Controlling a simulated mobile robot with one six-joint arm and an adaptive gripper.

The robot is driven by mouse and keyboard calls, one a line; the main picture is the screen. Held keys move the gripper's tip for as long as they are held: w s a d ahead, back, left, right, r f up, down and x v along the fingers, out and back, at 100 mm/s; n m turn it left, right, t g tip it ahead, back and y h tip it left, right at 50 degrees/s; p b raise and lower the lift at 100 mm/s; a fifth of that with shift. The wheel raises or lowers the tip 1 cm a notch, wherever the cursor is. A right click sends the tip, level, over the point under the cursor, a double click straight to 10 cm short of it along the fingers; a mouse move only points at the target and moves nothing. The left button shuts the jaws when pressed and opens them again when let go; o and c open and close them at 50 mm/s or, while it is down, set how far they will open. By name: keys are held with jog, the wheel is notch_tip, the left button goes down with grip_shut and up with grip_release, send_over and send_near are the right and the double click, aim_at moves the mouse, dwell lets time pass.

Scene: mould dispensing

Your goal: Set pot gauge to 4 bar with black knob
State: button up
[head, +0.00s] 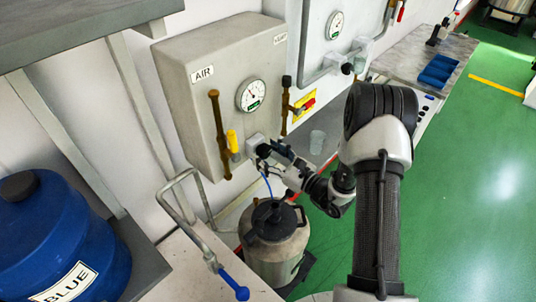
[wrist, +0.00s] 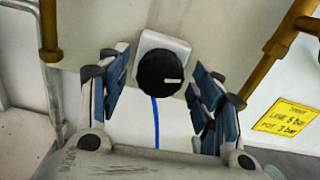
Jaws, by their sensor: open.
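The black knob (wrist: 160,74) sits on a pale square plate in the wrist view, with a white mark pointing right. My gripper (wrist: 157,95) is open, with one blue-padded finger on each side of the knob and a gap on both sides. In the head view my gripper (head: 266,153) is at the lower right of the grey AIR box (head: 186,97) and largely covers the knob. The round gauge (head: 251,95) is on the box front; its needle reading is too small to tell.
A metal pot (head: 274,246) stands below my gripper, and a blue hose runs down from the knob area. Brown pipes and a yellow-handled valve (head: 233,141) are close by. A yellow label (wrist: 287,118) reads line 5 bar, pot 2 bar. A blue drum (head: 55,245) stands at left.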

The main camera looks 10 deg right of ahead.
jog(key=shift+c, duration=0.6)
jog(key=c, duration=0.9)
jog(key=shift+c, duration=0.2)
